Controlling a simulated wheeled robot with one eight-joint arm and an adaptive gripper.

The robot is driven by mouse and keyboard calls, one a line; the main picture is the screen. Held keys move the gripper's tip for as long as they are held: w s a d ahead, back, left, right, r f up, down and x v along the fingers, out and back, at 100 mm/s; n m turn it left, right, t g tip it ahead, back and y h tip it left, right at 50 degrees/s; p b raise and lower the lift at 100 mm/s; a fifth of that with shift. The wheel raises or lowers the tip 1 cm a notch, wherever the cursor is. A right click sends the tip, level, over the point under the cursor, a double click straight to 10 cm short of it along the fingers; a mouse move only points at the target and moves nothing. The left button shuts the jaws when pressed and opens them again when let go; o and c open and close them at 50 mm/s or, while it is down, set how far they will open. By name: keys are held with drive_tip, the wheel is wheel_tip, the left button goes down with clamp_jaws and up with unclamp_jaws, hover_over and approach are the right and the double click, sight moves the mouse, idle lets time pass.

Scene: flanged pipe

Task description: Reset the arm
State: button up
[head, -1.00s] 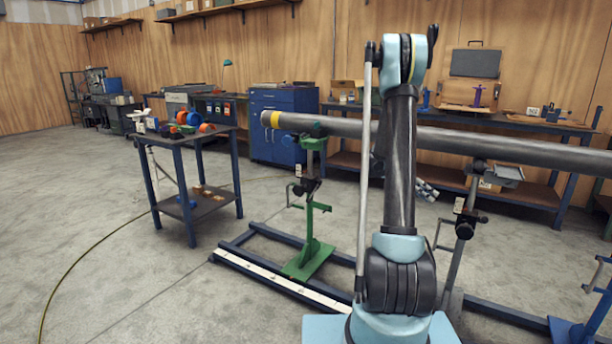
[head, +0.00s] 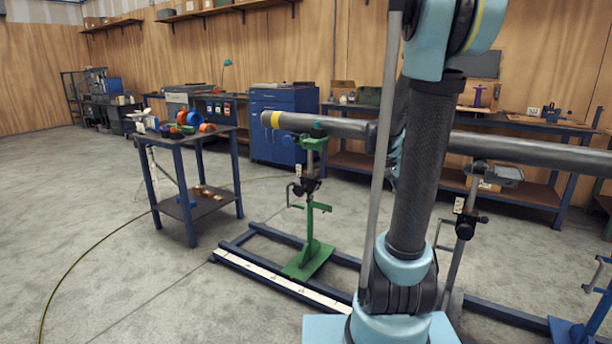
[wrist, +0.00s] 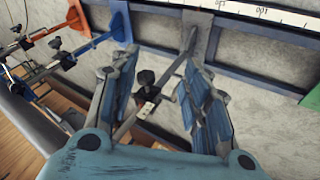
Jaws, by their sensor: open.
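My gripper (wrist: 158,95) shows in the wrist view with its two blue-padded fingers spread apart and nothing between them. Beyond the gap I see a stand with a black knob, the floor and a blue rail (wrist: 265,70). In the head view my arm rises in front of the long grey pipe (head: 530,149) and covers part of its middle.
A small dark cart (head: 190,140) with orange and blue parts stands at the left. A blue cabinet (head: 280,125) and a workbench (head: 535,190) line the back wall. A blue stand (head: 590,310) is at the lower right. The floor at the front left is clear apart from a hose.

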drive_tip(key=s+a+f+n+t+y, duration=0.1)
drive_tip(key=s+a+f+n+y, duration=0.2)
drive_tip(key=s+a, duration=0.5)
drive_tip(key=s+a+f+n+t+y, duration=0.2)
drive_tip(key=s+a+f+n+y, duration=0.1)
drive_tip(key=s+a, duration=0.5)
drive_tip(key=s+f+n, duration=0.1)
drive_tip(key=s+n, duration=0.1)
drive_tip(key=s, duration=0.1)
drive_tip(key=shift+s+f+n+y, duration=0.3)
drive_tip(key=shift+s+f+n, duration=0.05)
drive_tip(key=shift+f+n, duration=0.05)
